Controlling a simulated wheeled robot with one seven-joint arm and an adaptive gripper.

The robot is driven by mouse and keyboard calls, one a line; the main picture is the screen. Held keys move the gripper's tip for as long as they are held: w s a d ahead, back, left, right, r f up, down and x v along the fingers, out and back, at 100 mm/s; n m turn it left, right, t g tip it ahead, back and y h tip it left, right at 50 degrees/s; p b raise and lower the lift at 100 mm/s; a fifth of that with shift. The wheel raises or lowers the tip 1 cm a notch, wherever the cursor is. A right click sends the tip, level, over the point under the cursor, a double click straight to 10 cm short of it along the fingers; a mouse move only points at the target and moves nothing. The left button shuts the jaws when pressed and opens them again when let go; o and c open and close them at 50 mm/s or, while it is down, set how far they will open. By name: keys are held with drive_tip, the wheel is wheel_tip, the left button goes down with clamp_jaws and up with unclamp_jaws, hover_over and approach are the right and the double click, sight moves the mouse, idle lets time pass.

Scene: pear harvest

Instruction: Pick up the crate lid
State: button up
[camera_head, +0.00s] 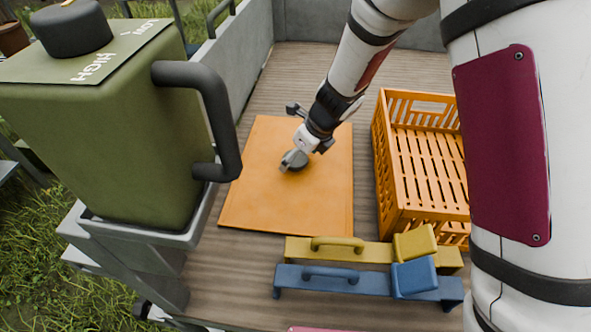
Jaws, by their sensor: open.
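The crate lid (250,205) is a flat orange panel lying on the wooden deck, left of the crate. My gripper (291,163) is over the middle of the lid, pointing down, close to its surface. Its jaws are open, and a dark grey rounded piece shows at the fingertips, perhaps a knob on the lid. I cannot tell whether the fingers touch it. The orange slatted crate (390,175) stands upright on the deck to the right of the lid, and its visible floor is empty.
A yellow handled bar (375,252) and a blue handled bar (325,280) lie in front of the lid and crate. A large green canister (110,130) stands at the left. Grey walls (245,60) edge the deck; bare planks show behind the lid.

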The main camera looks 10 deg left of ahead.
drive_tip(key=shift+w+a+f, duration=0.2)
drive_tip(key=shift+f, duration=0.3)
drive_tip(key=c, duration=1.5)
drive_tip(key=shift+r, duration=0.1)
